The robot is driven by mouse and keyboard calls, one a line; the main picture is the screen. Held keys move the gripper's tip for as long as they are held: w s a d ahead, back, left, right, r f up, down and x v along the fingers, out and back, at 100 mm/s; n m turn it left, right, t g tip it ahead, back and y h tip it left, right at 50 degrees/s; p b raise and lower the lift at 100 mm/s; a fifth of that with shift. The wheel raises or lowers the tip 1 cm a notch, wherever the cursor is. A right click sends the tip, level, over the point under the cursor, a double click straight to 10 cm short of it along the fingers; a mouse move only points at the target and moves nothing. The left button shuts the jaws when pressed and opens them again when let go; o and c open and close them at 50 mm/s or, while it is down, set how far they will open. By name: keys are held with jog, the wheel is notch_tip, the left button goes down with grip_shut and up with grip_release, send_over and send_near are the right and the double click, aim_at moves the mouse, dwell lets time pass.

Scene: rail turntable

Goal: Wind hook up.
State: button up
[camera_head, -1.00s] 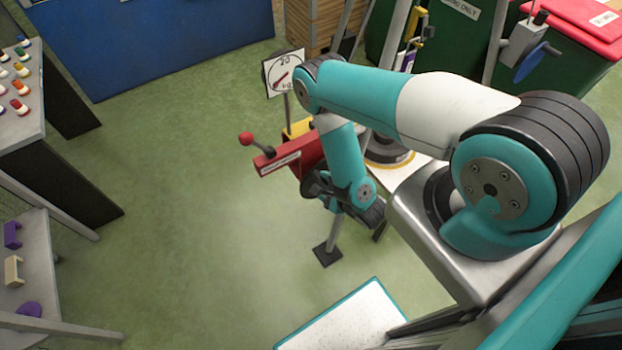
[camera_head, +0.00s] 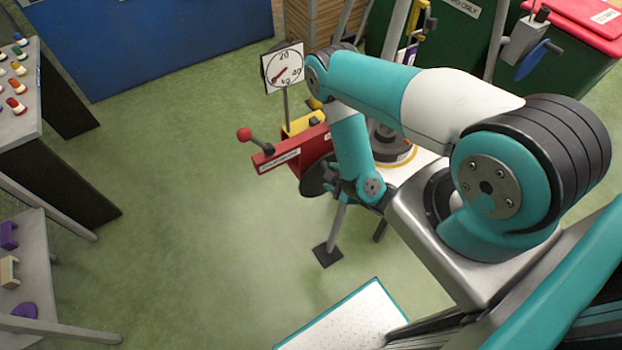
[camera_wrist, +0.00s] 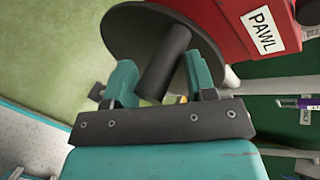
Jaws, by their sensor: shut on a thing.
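A red winch box (camera_head: 282,158) with a lever ending in a red ball (camera_head: 244,134) stands on a grey post. A dark crank disc (camera_head: 318,176) is on its near side; it shows large in the wrist view (camera_wrist: 122,38). My gripper (camera_wrist: 162,82) is shut on the dark cylindrical handle (camera_wrist: 165,60) that sticks out from this disc. The red box in the wrist view carries a label reading PAWL (camera_wrist: 263,30). In the head view my own wrist covers the handle and fingertips. I cannot make out a hook for certain.
A dial (camera_head: 284,68) marked 20, 40 and kg stands behind the winch. A grey box with a blue crank (camera_head: 540,60) is at upper right, near green bins (camera_head: 480,60). Tables stand at left (camera_head: 25,150). Green floor between is clear.

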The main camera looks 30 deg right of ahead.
jog(key=shift+w+d+r, duration=0.1)
jog(key=shift+d+r, duration=0.1)
jog(key=shift+d, duration=0.2)
jog(key=shift+w+d+b, duration=0.1)
jog(key=shift+d+b, duration=0.55)
jog(key=o, duration=1)
jog(key=shift+r, duration=0.15)
jog(key=shift+c, duration=0.2)
